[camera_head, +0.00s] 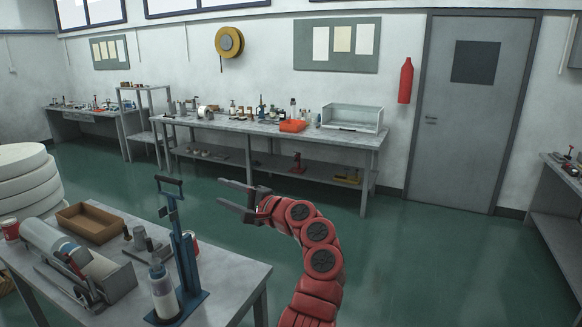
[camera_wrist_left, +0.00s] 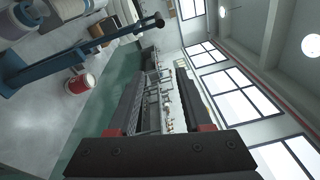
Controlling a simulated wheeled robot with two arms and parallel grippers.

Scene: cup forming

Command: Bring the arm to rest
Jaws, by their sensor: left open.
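My left arm (camera_head: 319,262) is red and rises from the lower middle of the head view, bending to the left. Its dark left gripper (camera_head: 222,194) is open, with nothing visible between the fingers. It is in the air over the green floor, to the right of the near bench's blue hand press. In the left wrist view the two dark fingers of the gripper (camera_wrist_left: 155,85) stand apart with an empty gap. My right gripper is not in view.
The near metal bench (camera_head: 226,268) bears the blue lever press (camera_head: 184,255), a bottle (camera_head: 163,292), a brown tray (camera_head: 90,238) and a grey machine (camera_head: 75,262). A long workbench (camera_head: 370,140) stands by the back wall. Green floor (camera_head: 420,260) lies clear to the right.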

